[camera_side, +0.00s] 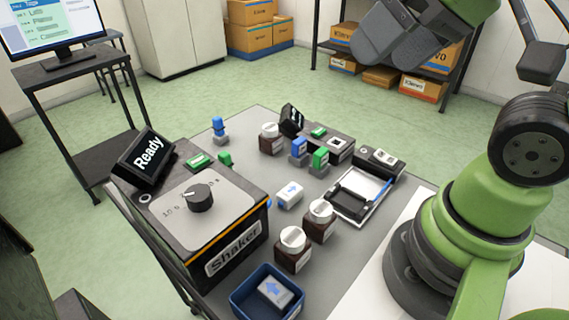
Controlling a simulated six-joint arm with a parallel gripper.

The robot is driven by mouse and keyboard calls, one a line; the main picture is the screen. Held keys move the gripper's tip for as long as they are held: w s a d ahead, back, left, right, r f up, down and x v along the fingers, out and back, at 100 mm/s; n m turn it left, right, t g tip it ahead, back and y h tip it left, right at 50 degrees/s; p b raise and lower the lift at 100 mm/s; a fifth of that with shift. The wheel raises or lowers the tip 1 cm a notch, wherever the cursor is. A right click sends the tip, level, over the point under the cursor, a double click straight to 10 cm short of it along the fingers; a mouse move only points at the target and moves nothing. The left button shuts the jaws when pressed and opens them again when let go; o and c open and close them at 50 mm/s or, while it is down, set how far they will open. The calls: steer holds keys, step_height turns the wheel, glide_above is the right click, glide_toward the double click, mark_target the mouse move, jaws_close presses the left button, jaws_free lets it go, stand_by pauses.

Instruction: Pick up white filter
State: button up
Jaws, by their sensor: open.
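A small white block with a blue arrow and a blue end, which looks like the white filter (289,194), lies on the grey table between the shaker and the black-and-white tray. A similar pale block with a blue arrow (275,290) lies inside a blue bin (243,306) at the front. My gripper (378,55) is at the top of the view, high above and behind the table, far from both blocks. It is open and nothing shows between its grey fingers.
The shaker (237,252) with its Ready display fills the table's left. Brown bottles with white caps (292,239) (320,209) stand close in front of the white block. Blue (299,147) and green (320,158) blocks stand behind it. The tray (378,186) lies right.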

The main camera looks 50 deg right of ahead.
steer(key=shift+s+r+m+t, duration=0.15)
steer(key=shift+s+m+t, duration=0.15)
steer(key=shift+s+m, duration=0.35)
steer(key=c, duration=0.4)
steer(key=shift+w, duration=0.1)
steer(key=n+g+h, duration=0.2)
steer(key=n+g, duration=0.4)
steer(key=n, duration=1.3)
glide_above(295, 187)
step_height(295, 187, down, 16)
steer(key=f+n, duration=0.1)
steer(key=f, duration=0.1)
steer(key=f+n, duration=0.1)
steer(key=f, duration=0.2)
steer(key=f+n+g, duration=0.1)
steer(key=f, duration=0.2)
steer(key=shift+d, duration=0.3)
steer(key=shift+a+f, duration=0.15)
steer(key=shift+f, duration=1.45)
steer(key=shift+a+f, duration=0.1)
steer(key=shift+f, duration=1.45)
